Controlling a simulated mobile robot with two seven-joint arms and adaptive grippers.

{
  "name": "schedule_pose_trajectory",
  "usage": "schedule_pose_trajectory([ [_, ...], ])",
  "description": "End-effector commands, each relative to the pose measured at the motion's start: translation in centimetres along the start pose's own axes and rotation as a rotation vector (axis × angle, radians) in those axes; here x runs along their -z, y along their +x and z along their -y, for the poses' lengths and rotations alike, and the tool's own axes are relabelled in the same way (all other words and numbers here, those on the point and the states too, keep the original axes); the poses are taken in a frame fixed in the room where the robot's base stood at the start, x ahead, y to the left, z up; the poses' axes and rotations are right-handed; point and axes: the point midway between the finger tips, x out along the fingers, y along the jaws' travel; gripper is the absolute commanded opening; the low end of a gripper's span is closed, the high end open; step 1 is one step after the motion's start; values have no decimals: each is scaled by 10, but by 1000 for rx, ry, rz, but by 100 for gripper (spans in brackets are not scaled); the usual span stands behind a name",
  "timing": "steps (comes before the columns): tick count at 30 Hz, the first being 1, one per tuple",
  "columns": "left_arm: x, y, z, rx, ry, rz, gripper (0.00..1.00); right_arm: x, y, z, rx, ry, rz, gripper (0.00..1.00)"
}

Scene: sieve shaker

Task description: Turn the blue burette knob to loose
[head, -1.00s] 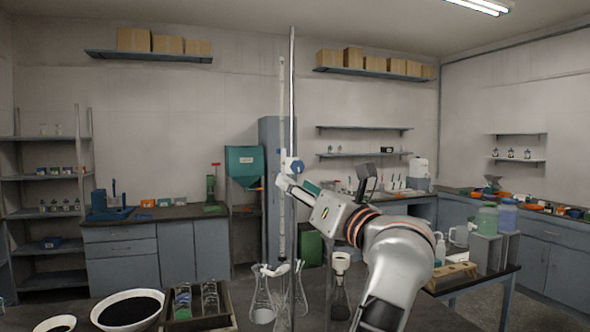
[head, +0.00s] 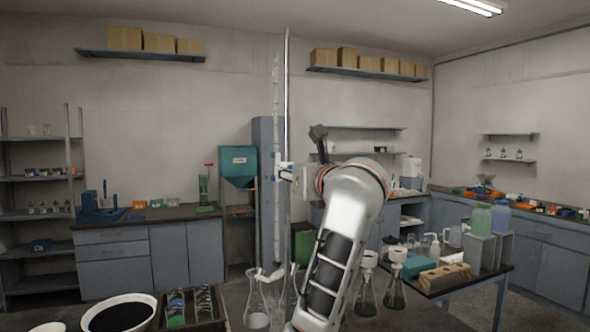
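The burette (head: 276,110) is a tall, thin clear tube standing upright beside a metal rod (head: 287,75). A pale clamp holds it at mid height. My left gripper is not in view.
Glass flasks (head: 257,305) stand below the burette. More flasks with white funnels (head: 396,255) stand right of my arm. A rack of vials (head: 204,300) and a white bowl of black powder (head: 120,313) are at the front left. A side table (head: 492,280) holds bottles.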

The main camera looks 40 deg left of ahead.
Motion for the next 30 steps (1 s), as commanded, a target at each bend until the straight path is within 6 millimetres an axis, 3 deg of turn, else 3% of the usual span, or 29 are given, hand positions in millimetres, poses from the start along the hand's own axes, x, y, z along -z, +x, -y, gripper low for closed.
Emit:
schedule_pose_trajectory([
  [10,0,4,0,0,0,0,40,1,0,-1,-6,11,-1,21],
  [14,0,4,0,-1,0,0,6,2,0,-1,-6,12,-1,21],
  [15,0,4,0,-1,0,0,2,2,0,-1,-6,12,-2,21],
  [30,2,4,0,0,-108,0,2,2,7,7,11,0,-24,21],
])
